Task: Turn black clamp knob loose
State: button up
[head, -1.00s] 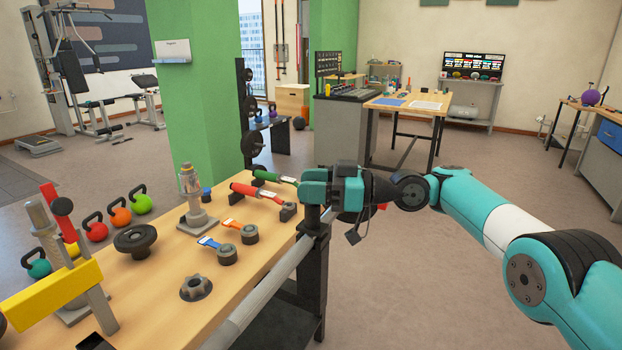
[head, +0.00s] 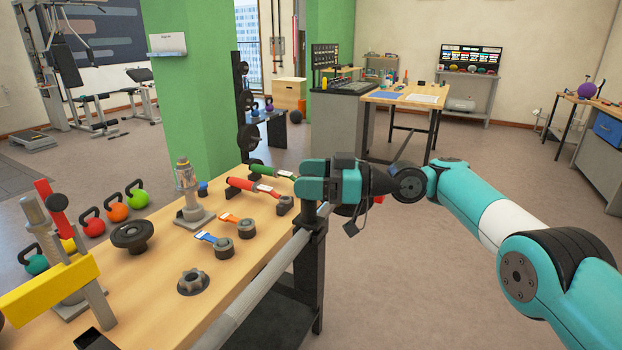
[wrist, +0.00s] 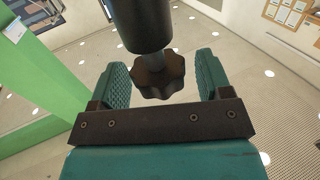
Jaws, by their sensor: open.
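In the wrist view a black lobed clamp knob (wrist: 158,77) sits on a short shaft below a thick black cylinder (wrist: 146,24). My gripper (head: 300,188) has teal jaws, which stand open on both sides of the knob in the wrist view, with a visible gap on each side. I cannot tell whether they touch it anywhere. In the head view my gripper is at the right end of the wooden bench (head: 150,300), by a dark upright post (head: 311,235). The knob is not clearly visible there, probably hidden by my gripper.
Red-handled (head: 246,186) and green-handled (head: 268,171) tools lie beside my gripper. The floor to the right is clear.

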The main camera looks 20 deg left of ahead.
notch_tip(320, 180, up, 20)
jog(key=p, duration=1.6)
jog(key=shift+f, duration=0.15)
